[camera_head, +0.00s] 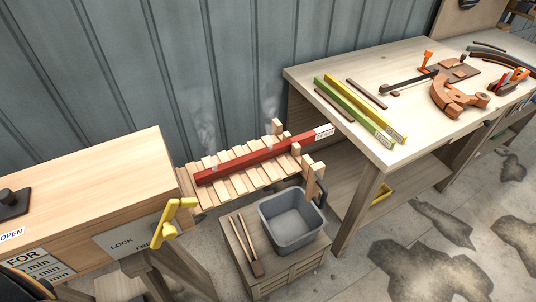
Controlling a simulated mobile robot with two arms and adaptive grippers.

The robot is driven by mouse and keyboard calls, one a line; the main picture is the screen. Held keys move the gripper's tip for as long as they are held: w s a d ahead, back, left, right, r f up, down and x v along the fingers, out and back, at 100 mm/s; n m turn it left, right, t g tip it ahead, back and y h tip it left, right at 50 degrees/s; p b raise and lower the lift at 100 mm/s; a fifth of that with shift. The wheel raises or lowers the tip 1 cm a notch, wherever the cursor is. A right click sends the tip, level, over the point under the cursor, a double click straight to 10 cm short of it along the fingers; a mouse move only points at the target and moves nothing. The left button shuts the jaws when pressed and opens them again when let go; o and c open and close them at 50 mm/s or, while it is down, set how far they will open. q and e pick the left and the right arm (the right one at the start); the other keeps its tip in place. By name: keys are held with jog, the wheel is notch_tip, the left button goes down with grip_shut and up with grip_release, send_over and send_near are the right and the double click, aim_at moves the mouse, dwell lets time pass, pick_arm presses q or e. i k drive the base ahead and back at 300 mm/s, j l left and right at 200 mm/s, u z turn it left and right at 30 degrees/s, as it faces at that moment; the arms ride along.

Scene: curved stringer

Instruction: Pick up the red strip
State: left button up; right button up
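The red strip (245,159) is a long straight bar with a white label at its right end. It lies on a slatted wooden rack (252,183) between the wooden box on the left and the workbench on the right. Upright wooden pegs stand beside it along the rack. Faint steam or smoke shows near the strip. Neither of my grippers shows in the head view.
A wooden box (95,195) with a yellow latch (172,218) stands at left. A grey bin (291,222) and wooden tongs (250,246) sit on a crate below the rack. The workbench (318,75) holds green (350,108) and yellow strips (372,112), plus a clamp and curved wooden form (458,98).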

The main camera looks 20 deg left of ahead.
aim_at(214, 173)
jog(key=i+l+u, duration=0.1)
jog(key=l, duration=0.25)
jog(key=i+l+u, duration=0.1)
jog(key=i+l, duration=0.2)
jog(key=i+l+u, duration=0.1)
jog(key=l, duration=0.3)
jog(key=i, duration=0.05)
